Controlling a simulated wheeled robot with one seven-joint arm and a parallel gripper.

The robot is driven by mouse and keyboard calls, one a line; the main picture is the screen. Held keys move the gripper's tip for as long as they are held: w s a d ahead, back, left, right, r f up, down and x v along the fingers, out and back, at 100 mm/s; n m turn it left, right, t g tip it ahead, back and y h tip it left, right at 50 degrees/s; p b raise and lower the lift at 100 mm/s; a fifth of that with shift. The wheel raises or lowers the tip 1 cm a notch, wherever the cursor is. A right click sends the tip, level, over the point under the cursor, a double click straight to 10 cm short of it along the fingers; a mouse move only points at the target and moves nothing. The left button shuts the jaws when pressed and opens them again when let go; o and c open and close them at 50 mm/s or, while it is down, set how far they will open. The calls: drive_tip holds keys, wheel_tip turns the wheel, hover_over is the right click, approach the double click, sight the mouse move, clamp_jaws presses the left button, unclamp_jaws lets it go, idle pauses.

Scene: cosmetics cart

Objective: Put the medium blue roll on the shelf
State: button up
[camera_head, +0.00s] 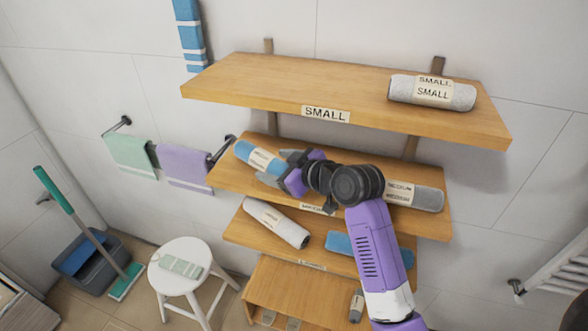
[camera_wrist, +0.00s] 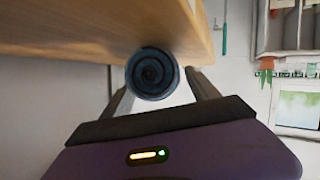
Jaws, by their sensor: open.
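The medium blue roll (camera_head: 258,157), with a pale label band, lies on the left part of the second wooden shelf (camera_head: 225,178). My gripper (camera_head: 279,167) is at the roll's right end, with its dark fingers on either side of it. In the wrist view the roll's dark blue spiral end (camera_wrist: 152,73) shows between the two open fingers (camera_wrist: 160,96), close against the wooden board (camera_wrist: 90,30). A grey roll (camera_head: 415,196) with a label lies on the right of the same shelf, partly behind my arm.
The top shelf (camera_head: 270,80) holds a grey roll labelled SMALL (camera_head: 432,92). The shelf below (camera_head: 255,232) holds a white roll (camera_head: 276,222) and a blue roll (camera_head: 342,243), partly covered by my arm. A white stool (camera_head: 178,250) stands at lower left.

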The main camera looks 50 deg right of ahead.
drive_tip(key=b+v, duration=0.1)
drive_tip(key=v, duration=0.9)
drive_tip(key=d+r+m+t+h, duration=0.2)
drive_tip(key=d+r+m+h, duration=0.1)
drive_tip(key=d+r, duration=0.15)
drive_tip(key=s+a+f+y, duration=0.1)
drive_tip(key=s+a+f, duration=0.4)
drive_tip(key=s+a, duration=0.3)
drive_tip(key=s+a+f+n+y+b, duration=0.1)
drive_tip(key=s+a+f+y, duration=0.1)
drive_tip(key=s+a+f, duration=0.3)
drive_tip(key=s+a+f+y, duration=0.1)
drive_tip(key=s+a+f, duration=0.4)
drive_tip(key=s+a, duration=0.8)
drive_tip(key=shift+s+a+f+n+g+y, duration=0.15)
drive_tip(key=shift+a+f+n+g+y, duration=0.2)
drive_tip(key=shift+a, duration=0.35)
